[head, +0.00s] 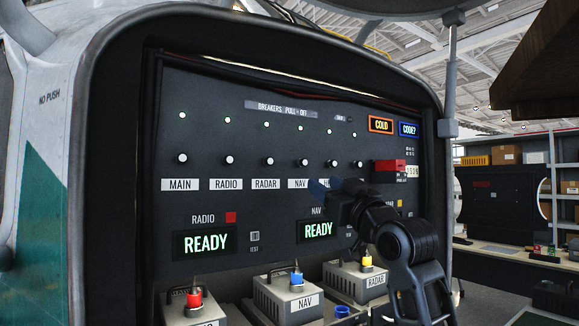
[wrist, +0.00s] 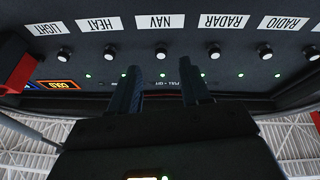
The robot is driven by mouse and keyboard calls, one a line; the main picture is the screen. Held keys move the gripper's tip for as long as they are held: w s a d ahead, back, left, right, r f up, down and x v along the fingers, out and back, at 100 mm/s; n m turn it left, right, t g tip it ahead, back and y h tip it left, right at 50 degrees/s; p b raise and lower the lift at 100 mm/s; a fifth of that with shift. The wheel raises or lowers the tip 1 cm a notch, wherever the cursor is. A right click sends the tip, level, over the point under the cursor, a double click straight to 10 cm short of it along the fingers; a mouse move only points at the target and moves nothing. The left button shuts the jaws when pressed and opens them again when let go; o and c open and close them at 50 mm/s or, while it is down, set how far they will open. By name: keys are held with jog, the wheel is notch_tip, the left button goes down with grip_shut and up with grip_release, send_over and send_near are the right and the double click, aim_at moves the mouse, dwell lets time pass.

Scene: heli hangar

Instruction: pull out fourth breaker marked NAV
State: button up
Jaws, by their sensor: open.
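The NAV breaker is a small round light knob (head: 304,162) above the NAV label (head: 298,184), fourth from the left in the upper row of the black panel. In the wrist view, which is upside down, the NAV knob (wrist: 161,53) shows between the lines of my two fingers, its NAV label (wrist: 160,22) beyond it. My gripper (head: 322,188) is open and empty in front of the panel, just right of and below the NAV knob in the head view. Its fingers also show in the wrist view (wrist: 161,70), apart. My gripper and wrist hide the labels right of NAV in the head view.
RADAR (head: 269,162) and HEAT (wrist: 109,51) knobs flank NAV closely. A red guarded switch (head: 390,166) sits at the panel's right. Below are READY displays and grey boxes, one labelled NAV (head: 287,295). The panel's dark frame rims the bay.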

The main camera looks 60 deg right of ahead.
aim_at(305, 163)
jog(key=p+x, duration=0.1)
jog(key=x, duration=0.3)
jog(key=r+p+x, duration=0.1)
jog(key=x, duration=0.3)
jog(key=shift+s+a+r, duration=0.1)
jog(key=shift+a+r, duration=0.05)
jog(key=shift+r, duration=0.15)
grip_shut()
dwell(0.5)
